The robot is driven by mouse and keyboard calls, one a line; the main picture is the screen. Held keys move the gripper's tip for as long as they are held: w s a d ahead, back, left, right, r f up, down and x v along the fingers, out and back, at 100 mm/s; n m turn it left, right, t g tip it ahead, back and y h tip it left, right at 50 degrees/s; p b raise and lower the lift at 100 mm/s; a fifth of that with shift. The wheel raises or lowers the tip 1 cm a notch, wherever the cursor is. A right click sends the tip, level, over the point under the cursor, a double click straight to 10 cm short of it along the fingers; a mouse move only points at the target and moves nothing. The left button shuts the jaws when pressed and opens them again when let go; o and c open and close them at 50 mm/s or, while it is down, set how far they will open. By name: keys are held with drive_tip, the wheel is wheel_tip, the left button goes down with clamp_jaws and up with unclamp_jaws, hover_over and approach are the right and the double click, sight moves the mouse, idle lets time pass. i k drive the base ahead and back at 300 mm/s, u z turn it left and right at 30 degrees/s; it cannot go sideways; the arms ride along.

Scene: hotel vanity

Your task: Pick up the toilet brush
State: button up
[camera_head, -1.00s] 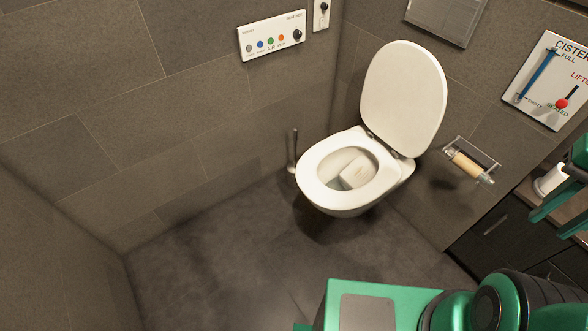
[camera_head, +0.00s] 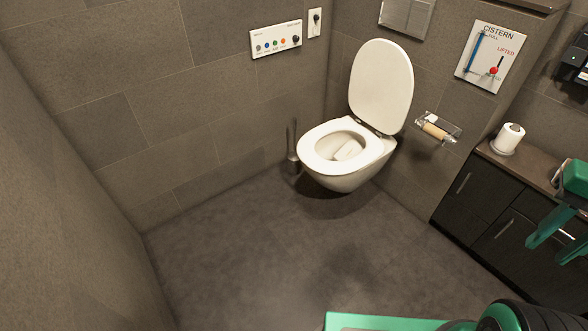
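The toilet brush (camera_head: 291,146) stands upright on the floor to the left of the toilet, close to the wall. It looks like a thin dark handle rising from a small holder; its head is hidden. My gripper (camera_head: 543,238) is at the right edge, green, in front of the dark cabinet and far from the brush. Its two fingers point down and left with a gap between them, and nothing shows between them.
The wall-hung toilet (camera_head: 345,160) has its lid up and a pale block in the bowl. A paper holder (camera_head: 436,128) juts from the wall at its right. A dark cabinet (camera_head: 480,203) bears a paper roll (camera_head: 509,137). The floor (camera_head: 250,250) is clear.

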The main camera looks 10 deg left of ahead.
sight(293, 156)
drive_tip(key=u, duration=1.15)
drive_tip(key=i, duration=2.3)
drive_tip(key=z, duration=0.8)
drive_tip(key=i, duration=0.45)
drive_tip(key=z, duration=0.4)
